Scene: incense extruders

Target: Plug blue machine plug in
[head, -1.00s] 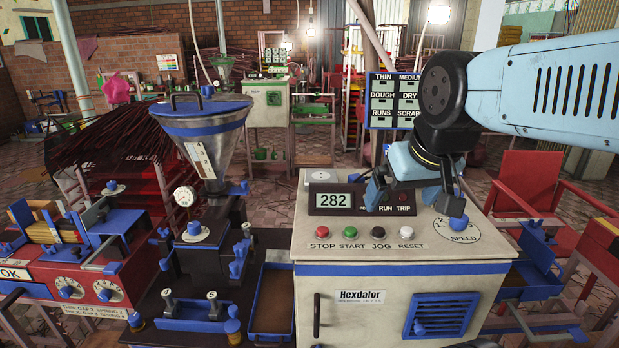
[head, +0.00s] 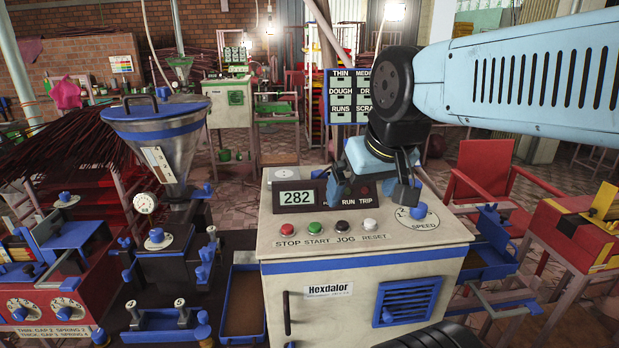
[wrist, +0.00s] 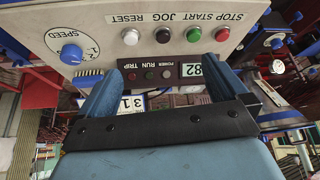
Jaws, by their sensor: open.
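The blue-trimmed Hexdalor machine cabinet (head: 365,285) stands in front of me, with its extruder and steel hopper (head: 158,140) at its left. I cannot make out a blue plug or its cord in either view. My gripper (head: 370,190) is open above the back of the cabinet top, around the right part of the dark display box (head: 298,197). No object shows between its fingers. In the wrist view my gripper (wrist: 165,88) spans the RUN and TRIP lamps of the display box (wrist: 165,73). A pale plate (head: 285,173) sits behind the display; I cannot tell whether it is a socket.
The cabinet top carries several coloured buttons (head: 341,227) and a blue SPEED knob (head: 418,211). A red machine (head: 50,275) stands at left and another red one (head: 580,235) at right. A red chair (head: 490,170) is behind right.

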